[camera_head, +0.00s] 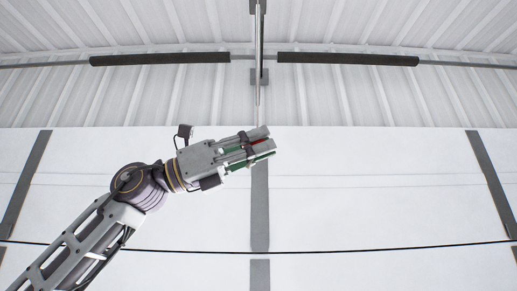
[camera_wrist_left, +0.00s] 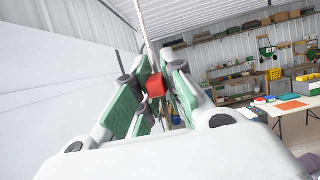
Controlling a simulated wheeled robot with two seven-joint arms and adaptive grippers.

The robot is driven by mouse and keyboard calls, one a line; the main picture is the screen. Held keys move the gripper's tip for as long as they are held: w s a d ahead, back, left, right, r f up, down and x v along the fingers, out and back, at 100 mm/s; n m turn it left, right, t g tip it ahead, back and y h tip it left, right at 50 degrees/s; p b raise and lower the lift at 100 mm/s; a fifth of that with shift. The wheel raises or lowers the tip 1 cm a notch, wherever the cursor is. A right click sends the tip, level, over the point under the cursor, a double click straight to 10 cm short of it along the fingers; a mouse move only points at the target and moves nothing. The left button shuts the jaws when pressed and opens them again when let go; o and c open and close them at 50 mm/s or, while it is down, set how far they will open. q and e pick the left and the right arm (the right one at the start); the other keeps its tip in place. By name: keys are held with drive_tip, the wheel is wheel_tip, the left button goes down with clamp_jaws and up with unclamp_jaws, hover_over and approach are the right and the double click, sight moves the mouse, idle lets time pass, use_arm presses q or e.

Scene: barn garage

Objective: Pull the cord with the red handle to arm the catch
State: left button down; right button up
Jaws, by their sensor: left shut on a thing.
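My left gripper (camera_head: 262,144) is raised in front of the white garage door and is shut on the red handle (camera_head: 259,141). Only a thin strip of the handle shows between the fingers in the head view. In the left wrist view the red handle (camera_wrist_left: 156,85) sits between the green-padded fingers of the left gripper (camera_wrist_left: 154,88). A pale cord (camera_wrist_left: 147,36) runs up from the handle. In the head view the cord (camera_head: 258,96) hangs from the overhead rail to the gripper. My right gripper is in neither view.
The white door panel (camera_head: 370,190) fills the background, with a grey vertical strip (camera_head: 260,215) behind the gripper. Dark spring bars (camera_head: 160,59) span above. In the left wrist view, a table (camera_wrist_left: 300,118) and stocked shelves (camera_wrist_left: 240,85) stand at the right, well away.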

use_arm(q)
drive_tip(key=shift+f, duration=0.35)
drive_tip(key=c, duration=1.5)
unclamp_jaws()
drive_tip(key=shift+r, duration=0.1)
drive_tip(key=shift+a, duration=0.15)
drive_tip(key=v, duration=1.1)
drive_tip(key=shift+a, duration=0.35)
drive_tip(key=shift+w, duration=0.1)
